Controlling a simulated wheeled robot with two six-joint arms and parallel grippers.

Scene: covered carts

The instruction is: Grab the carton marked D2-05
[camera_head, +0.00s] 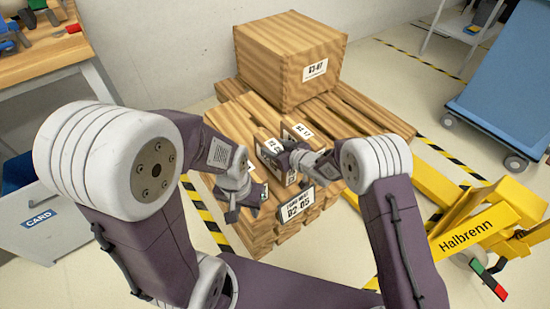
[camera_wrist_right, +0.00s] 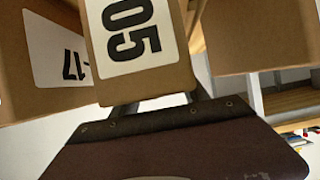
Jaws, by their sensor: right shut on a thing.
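In the right wrist view a brown carton (camera_wrist_right: 140,45) with a white label ending in "05" sits between the fingers of my right gripper. The first part of its label is out of frame. In the head view my right gripper (camera_head: 291,158) is shut on a carton among the small cartons on the wooden pallet stack; the arm partly covers it. A black-bordered sign reading "D2-05" (camera_head: 297,205) is on the front of the stack. My left gripper (camera_head: 240,208) hangs at the stack's left front; its jaw opening is unclear.
Another carton (camera_wrist_right: 60,50) with a "17" label is close left of the held one in the wrist view. A big box (camera_head: 290,60) stands behind on the pallets. A yellow pallet truck (camera_head: 475,220) is at right, a blue cart (camera_head: 505,90) beyond. A grey "CARD" bin (camera_head: 40,220) is at left.

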